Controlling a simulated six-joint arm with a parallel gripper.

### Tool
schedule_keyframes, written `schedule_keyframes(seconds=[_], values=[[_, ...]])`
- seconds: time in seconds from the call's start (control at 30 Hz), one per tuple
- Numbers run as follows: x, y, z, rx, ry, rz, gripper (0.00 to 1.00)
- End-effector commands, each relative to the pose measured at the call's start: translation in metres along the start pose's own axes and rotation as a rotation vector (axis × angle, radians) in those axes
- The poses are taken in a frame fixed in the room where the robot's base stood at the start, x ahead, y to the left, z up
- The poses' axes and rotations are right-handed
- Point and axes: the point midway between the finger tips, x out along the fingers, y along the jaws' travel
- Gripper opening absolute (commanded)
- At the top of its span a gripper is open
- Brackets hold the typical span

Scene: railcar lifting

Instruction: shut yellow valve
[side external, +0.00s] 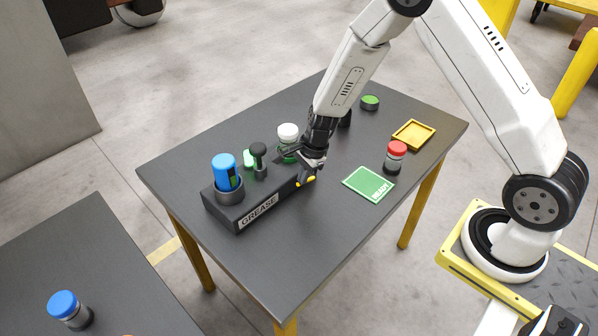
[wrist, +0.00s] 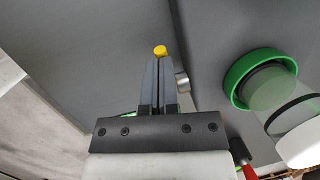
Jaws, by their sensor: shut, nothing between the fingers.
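The yellow valve handle (side external: 306,181) sits at the right end of the dark block labelled GREASE (side external: 240,212). In the side view it is just below my gripper (side external: 309,166) and partly hidden by it. In the wrist view a yellow rounded end (wrist: 160,50) shows right at the tips of my gripper (wrist: 160,62). The two fingers lie together, with nothing held between them. I cannot tell whether the fingertips touch the yellow part. The valve's turn angle is not clear.
A blue-capped canister (side external: 226,172) and a black knob (side external: 259,158) stand on the block. A white-capped jar (side external: 288,132) stands close behind my gripper. A red-capped jar (side external: 395,157), green READY card (side external: 369,184) and yellow tray (side external: 414,134) lie right. The front table area is clear.

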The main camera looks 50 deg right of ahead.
Motion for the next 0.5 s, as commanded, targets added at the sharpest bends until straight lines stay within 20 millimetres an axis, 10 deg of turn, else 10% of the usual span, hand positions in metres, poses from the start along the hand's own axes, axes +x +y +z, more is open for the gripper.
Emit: schedule_keyframes(seconds=[0.5], values=[[0.0050,0.0006,0.0019,-0.001,-0.002,0.000,0.00]])
